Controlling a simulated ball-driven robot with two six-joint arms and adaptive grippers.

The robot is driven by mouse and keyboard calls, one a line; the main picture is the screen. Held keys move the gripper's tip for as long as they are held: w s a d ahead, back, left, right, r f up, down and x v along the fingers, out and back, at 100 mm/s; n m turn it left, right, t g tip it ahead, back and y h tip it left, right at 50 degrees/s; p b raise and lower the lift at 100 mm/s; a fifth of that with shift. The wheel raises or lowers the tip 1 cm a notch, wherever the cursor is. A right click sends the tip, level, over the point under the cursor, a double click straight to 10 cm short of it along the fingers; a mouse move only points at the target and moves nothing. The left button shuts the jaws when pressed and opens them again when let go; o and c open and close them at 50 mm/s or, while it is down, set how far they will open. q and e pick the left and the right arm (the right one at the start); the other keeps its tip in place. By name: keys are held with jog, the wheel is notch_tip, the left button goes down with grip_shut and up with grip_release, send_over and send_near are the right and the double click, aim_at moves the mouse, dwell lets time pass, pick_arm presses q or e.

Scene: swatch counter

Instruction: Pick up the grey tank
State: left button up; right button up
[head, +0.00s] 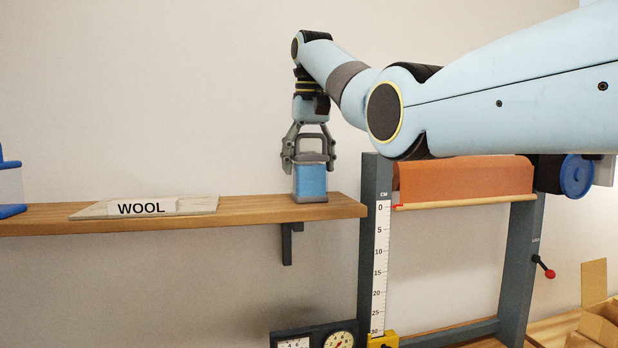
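The grey tank (311,183), a small box with a grey lid, base and handle and blue see-through sides, stands upright near the right end of the wooden shelf (250,207). My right gripper (310,164) points down over it from above. Its fingers are spread, one on each side of the handle and lid. They are very close to the tank's sides; whether they touch it I cannot tell. The tank rests on the shelf. My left gripper is not in view.
A board labelled WOOL (143,208) lies on the shelf, left of the tank. A blue-framed container (10,187) is cut off at the left edge. Right of the shelf stands a grey frame (375,225) with a centimetre scale and an orange-brown roll (465,178). A dial instrument (315,336) sits below.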

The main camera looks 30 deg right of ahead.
jog(key=c, duration=0.9)
jog(key=shift+c, duration=0.2)
jog(key=shift+r, duration=0.1)
